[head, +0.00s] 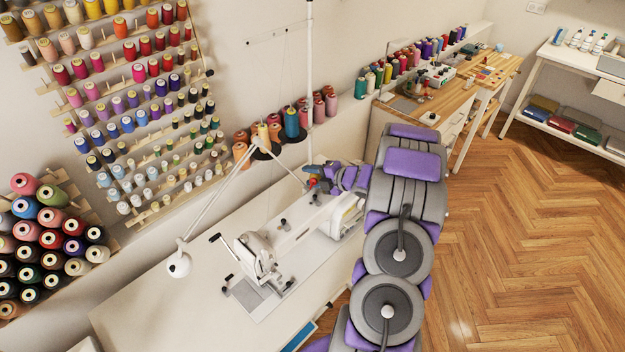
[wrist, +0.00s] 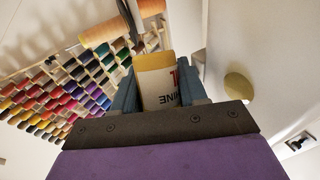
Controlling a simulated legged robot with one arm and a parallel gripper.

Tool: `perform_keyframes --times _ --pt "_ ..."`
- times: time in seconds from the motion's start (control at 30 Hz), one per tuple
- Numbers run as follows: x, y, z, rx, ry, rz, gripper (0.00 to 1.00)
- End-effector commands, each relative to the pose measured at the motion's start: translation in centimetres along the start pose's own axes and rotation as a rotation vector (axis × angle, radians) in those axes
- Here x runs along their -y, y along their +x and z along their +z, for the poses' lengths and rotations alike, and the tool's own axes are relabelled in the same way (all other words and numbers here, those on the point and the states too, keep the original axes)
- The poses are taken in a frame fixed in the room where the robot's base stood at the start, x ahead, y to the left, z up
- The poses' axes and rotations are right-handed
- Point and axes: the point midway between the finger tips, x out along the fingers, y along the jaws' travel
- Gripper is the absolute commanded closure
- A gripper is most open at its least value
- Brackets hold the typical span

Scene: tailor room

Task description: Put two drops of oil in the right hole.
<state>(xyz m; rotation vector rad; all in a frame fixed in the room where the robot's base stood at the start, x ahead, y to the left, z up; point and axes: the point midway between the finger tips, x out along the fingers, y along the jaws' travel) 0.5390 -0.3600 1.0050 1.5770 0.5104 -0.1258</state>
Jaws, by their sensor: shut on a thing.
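My gripper (head: 328,174) is over the back of the white sewing machine (head: 302,228), towards its right end. In the wrist view my gripper (wrist: 156,68) is shut on a cream and yellow container with dark and red lettering (wrist: 156,85), which looks like the oil container. The container sits between the two blue-grey fingers. Its spout and far end cannot be made out. The right hole cannot be made out in either view. Small dark knobs (head: 284,224) stand on top of the machine.
The machine stands on a white table (head: 150,305). A white lamp (head: 180,264) and a thread stand with cones (head: 291,122) rise behind it. Spool racks (head: 150,110) cover the wall. A wooden workbench (head: 405,104) is behind my arm. The wooden floor (head: 520,230) at right is clear.

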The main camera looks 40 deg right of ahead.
Motion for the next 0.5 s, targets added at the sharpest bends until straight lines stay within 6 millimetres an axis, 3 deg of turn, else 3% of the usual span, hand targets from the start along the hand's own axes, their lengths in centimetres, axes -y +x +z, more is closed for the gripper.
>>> perform_keyframes --times 0.5 --pt "0.17 0.19 0.15 0.026 -0.068 0.028 0.89"
